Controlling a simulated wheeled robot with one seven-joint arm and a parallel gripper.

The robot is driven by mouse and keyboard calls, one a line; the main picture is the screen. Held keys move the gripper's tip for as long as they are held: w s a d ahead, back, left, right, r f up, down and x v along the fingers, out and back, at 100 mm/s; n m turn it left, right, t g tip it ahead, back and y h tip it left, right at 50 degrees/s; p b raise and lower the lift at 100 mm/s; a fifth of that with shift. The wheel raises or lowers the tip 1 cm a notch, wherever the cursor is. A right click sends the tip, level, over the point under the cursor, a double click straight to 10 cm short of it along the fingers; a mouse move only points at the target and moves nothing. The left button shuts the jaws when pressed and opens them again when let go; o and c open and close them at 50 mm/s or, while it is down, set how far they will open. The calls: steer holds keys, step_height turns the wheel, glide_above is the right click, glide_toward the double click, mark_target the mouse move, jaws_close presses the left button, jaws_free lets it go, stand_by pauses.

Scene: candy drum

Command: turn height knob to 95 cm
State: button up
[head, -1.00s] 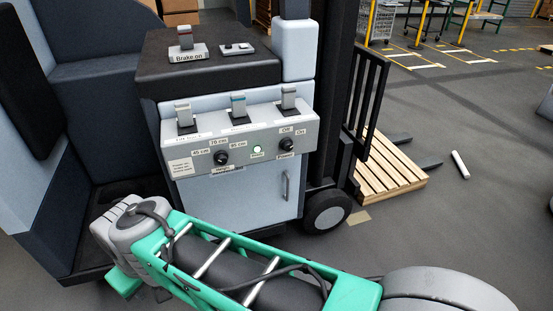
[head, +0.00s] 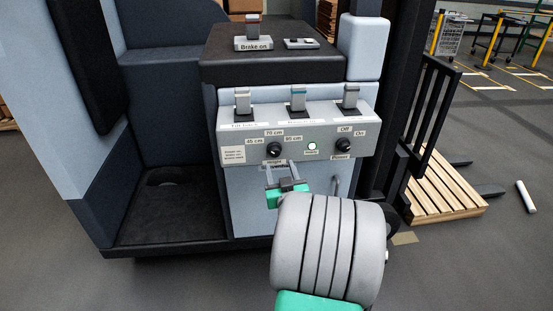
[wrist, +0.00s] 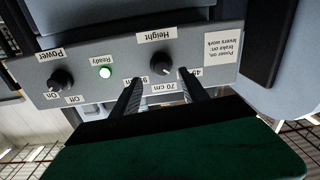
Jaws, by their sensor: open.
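The height knob (head: 274,149) is a small black dial on the forklift's grey control panel (head: 232,134). Labels for 45 cm, 70 cm and apparently 95 cm ring it, with a "Height" label below. Where its pointer aims is too small to tell. The knob also shows in the wrist view (wrist: 160,66), where the panel appears upside down. My gripper (head: 285,172) is open and empty, just below and in front of the knob in the head view. In the wrist view its fingers (wrist: 160,80) point toward the knob, one to each side, with no clear contact.
The power knob (head: 341,146) and a lit green Ready lamp (head: 312,146) are to the right. Several levers (head: 297,98) stand above the panel, with the "Brake on" lever (head: 253,36) behind. A pallet (head: 440,190) sits on the forks at right.

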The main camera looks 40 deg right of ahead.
mark_target(276, 155)
steer(key=p+x, duration=0.1)
steer(key=x, duration=0.5)
steer(key=shift+w+d, duration=0.1)
steer(key=shift+w, duration=0.3)
jaws_close()
